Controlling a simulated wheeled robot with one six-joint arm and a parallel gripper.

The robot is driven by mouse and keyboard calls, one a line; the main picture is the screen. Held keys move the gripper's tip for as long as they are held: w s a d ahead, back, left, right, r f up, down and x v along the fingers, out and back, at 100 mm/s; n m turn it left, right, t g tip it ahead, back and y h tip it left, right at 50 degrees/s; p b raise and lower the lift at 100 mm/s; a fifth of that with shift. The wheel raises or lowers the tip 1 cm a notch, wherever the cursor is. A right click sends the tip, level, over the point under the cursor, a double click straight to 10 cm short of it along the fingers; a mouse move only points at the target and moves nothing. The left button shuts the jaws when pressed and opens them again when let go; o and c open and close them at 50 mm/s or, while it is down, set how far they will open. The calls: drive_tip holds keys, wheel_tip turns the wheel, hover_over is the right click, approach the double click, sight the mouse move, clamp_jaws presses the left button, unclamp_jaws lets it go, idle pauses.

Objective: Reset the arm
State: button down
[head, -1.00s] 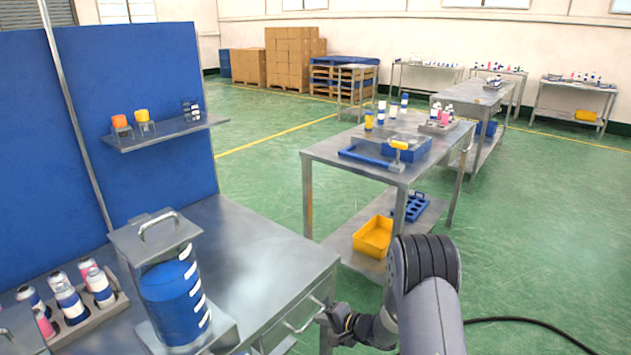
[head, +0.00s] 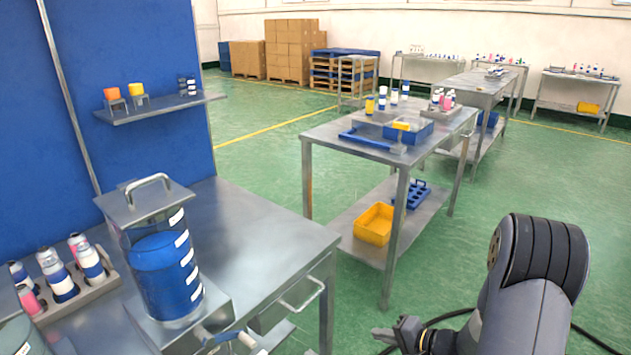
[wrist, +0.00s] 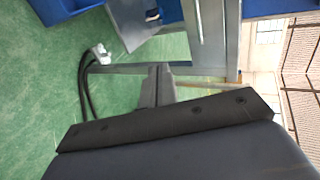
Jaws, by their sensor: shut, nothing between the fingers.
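My gripper (head: 391,336) shows at the bottom of the head view, to the right of the near steel workbench. It is shut and empty, in the air above the green floor. My dark grey arm folds beside it at the lower right. In the wrist view the dark edge of my own arm fills the lower part, and the gripper's fingers are hard to make out there.
The near steel bench (head: 265,240) holds a blue-filled clear canister (head: 165,270) and a rack of cans (head: 108,280). A second steel table (head: 330,135) stands beyond, with a yellow bin (head: 374,224) on its lower shelf. A black cable (head: 455,317) lies on the floor. Open floor lies to the right.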

drive_tip(key=s+d+r+b, duration=0.1)
drive_tip(key=s+d+b, duration=0.1)
drive_tip(key=s+d, duration=0.5)
drive_tip(key=shift+s+d+r, duration=0.15)
drive_tip(key=shift+s+d, duration=0.1)
drive_tip(key=shift+d, duration=0.95)
drive_tip(key=shift+a, duration=0.15)
